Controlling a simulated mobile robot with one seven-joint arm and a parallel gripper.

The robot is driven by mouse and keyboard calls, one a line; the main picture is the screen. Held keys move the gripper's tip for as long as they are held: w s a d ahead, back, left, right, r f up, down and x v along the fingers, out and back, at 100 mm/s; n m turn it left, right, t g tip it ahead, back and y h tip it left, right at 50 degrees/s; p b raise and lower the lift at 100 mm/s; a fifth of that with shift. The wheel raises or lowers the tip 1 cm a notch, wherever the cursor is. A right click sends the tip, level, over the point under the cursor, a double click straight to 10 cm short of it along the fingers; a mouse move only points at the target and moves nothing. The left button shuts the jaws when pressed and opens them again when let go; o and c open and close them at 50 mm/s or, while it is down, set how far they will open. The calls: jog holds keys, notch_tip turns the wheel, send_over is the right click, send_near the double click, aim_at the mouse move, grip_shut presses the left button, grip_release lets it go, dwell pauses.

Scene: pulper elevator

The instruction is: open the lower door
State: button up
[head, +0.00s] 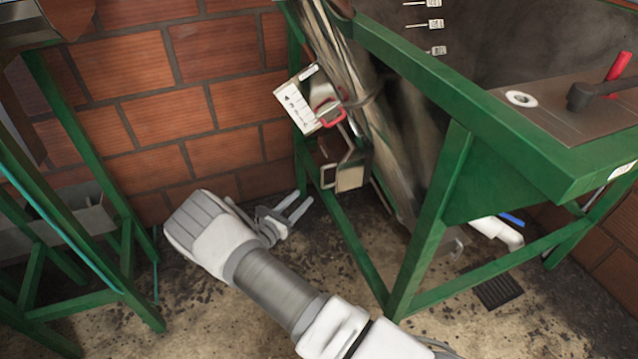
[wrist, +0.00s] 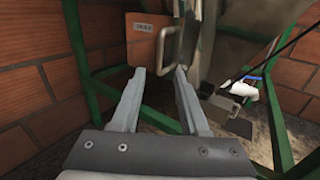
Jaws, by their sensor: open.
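A small tan panel with a label and a metal bar handle (wrist: 168,44) shows in the wrist view. It appears to be the lower door (wrist: 143,40), low on the green-framed machine. In the head view the lower door (head: 352,175) is under the white labelled box. I cannot tell for sure whether it is fully closed. My gripper (head: 294,210) is open and empty, low and to the left of the door. In the wrist view its fingers (wrist: 160,72) point toward the handle, which shows just beyond and above the tips. They appear apart from it.
A white labelled box (head: 296,102) with a red loop (head: 331,116) hangs above. Green frame legs (head: 432,215) stand to the right, and another green stand (head: 70,260) to the left. A brick wall (head: 190,75) is behind. A white pipe (head: 497,231) lies low at the right.

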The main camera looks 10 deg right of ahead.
aim_at(322, 179)
jog(key=b+x, duration=0.1)
jog(key=x, duration=0.9)
jog(key=shift+b, duration=0.35)
jog(key=shift+c, duration=0.2)
jog(key=shift+s, duration=0.1)
grip_shut()
jog(key=shift+f, duration=0.1)
dwell(0.4)
